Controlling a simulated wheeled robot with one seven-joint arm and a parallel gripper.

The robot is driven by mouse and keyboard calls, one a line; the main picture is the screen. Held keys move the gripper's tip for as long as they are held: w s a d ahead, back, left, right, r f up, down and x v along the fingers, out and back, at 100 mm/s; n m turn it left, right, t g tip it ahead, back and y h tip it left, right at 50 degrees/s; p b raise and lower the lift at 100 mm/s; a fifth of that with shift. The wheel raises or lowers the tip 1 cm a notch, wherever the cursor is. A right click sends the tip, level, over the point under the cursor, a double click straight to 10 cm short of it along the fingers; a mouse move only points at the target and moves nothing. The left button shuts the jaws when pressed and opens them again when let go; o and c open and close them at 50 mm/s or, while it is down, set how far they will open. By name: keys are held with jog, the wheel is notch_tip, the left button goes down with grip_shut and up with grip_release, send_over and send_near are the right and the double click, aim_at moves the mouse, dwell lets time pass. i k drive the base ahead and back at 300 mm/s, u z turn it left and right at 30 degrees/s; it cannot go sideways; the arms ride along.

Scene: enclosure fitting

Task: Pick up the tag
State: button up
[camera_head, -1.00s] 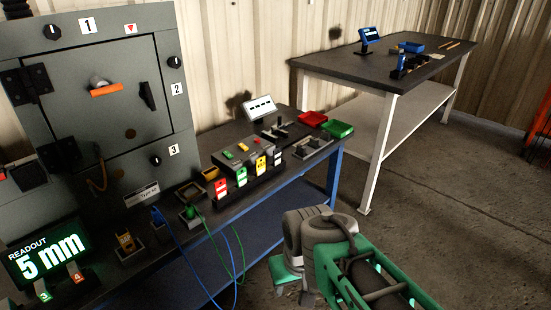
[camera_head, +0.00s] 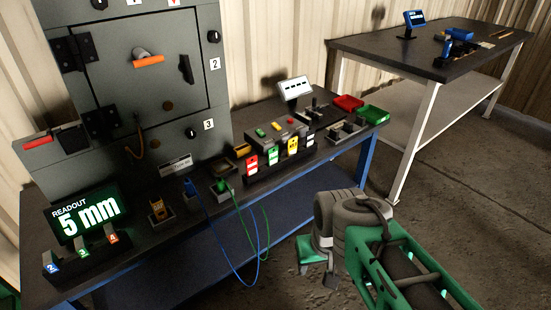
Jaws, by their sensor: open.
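Several upright tags stand in a dark rack (camera_head: 284,165) on the near bench: a red tag (camera_head: 252,164), a green tag (camera_head: 273,156), a yellow tag (camera_head: 292,146) and a pale tag (camera_head: 309,139). Small numbered tags, blue 2 (camera_head: 52,264), green 3 (camera_head: 82,249) and red 4 (camera_head: 112,235), stand in a holder below the readout screen (camera_head: 88,212). I cannot tell which tag is meant. My gripper (camera_head: 318,268) is in front of the bench, right of and below the rack, apart from all tags. It is open, its fingers largely hidden by my wrist.
A grey enclosure (camera_head: 120,105) with an orange handle stands at the left of the bench. Blue and green cables (camera_head: 240,255) hang over the bench's front edge. Red (camera_head: 348,103) and green (camera_head: 372,114) bins are at its right end. A second table (camera_head: 440,55) stands behind.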

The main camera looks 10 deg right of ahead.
aim_at(273, 153)
jog(key=z, duration=0.45)
jog(key=i, duration=0.8)
jog(key=u, duration=2.85)
jog(key=i, duration=0.5)
jog(key=z, duration=0.05)
